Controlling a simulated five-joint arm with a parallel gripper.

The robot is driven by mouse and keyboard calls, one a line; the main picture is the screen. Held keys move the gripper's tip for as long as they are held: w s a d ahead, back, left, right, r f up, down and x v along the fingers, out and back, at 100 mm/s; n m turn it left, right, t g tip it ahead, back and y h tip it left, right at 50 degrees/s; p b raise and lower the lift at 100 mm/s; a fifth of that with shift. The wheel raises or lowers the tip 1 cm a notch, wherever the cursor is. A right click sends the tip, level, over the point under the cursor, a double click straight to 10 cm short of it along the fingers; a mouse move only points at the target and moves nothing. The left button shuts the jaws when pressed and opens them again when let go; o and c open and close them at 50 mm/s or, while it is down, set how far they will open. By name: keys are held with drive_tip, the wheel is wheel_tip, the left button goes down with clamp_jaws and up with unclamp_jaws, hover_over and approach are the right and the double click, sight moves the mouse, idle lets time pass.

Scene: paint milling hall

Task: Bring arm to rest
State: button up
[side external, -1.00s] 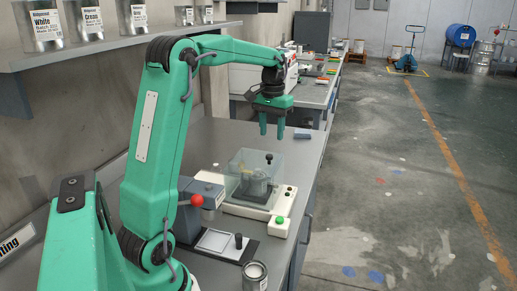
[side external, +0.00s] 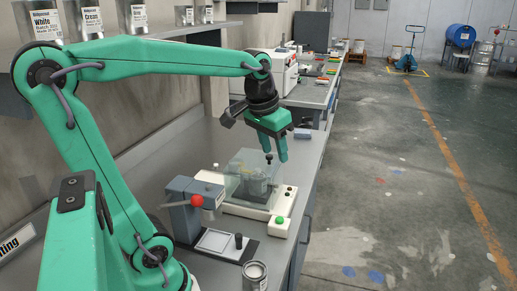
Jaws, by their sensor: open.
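My gripper (side external: 275,158) is open and empty, its green fingers pointing down. It hangs over the grey bench (side external: 185,160), in the picture just above the clear cover of a bench machine. My green arm is bent at a high elbow on the left, and its forearm runs roughly level to the right. I cannot tell the exact gap between the fingertips and the machine's black knob.
The bench machine (side external: 272,205) has a clear cover and a green button. A grey device with a red knob (side external: 196,200) stands left of it. An open can (side external: 255,274) is at the front. Tins (side external: 45,23) line the wall shelf (side external: 135,40).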

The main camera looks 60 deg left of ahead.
drive_tip(key=s+d+f+m+t, duration=0.2)
drive_tip(key=s+d+f, duration=0.2)
drive_tip(key=s+d, duration=0.3)
drive_tip(key=shift+s+d+m+h, duration=0.15)
drive_tip(key=shift+s+m+h, duration=0.2)
drive_tip(key=shift+s, duration=0.55)
drive_tip(key=shift+f, duration=0.1)
